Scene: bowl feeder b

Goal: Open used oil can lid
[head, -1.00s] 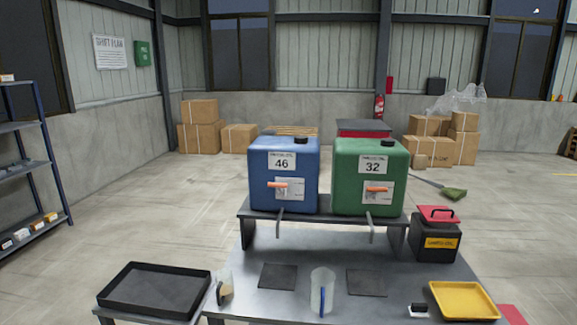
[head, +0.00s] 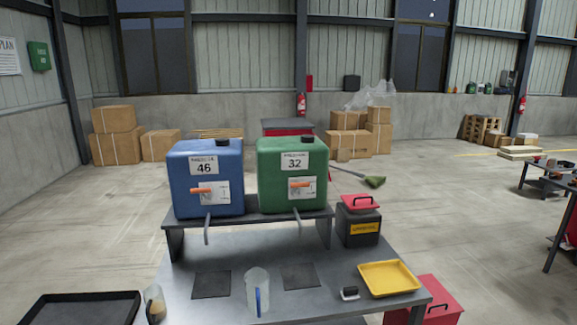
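The used oil can (head: 357,228) is a dark box with a yellow label, standing at the right rear of the grey table. Its red lid (head: 360,203) with a dark handle lies on top of it. Whether the lid is fully seated cannot be told from this view. My gripper is not in view.
A blue tank (head: 205,178) and a green tank (head: 291,175) stand on a raised shelf left of the can. A clear jug (head: 257,290), two dark pads, a small brush-like item (head: 349,293) and a yellow tray (head: 388,278) are on the table. A red box (head: 440,301) stands at right.

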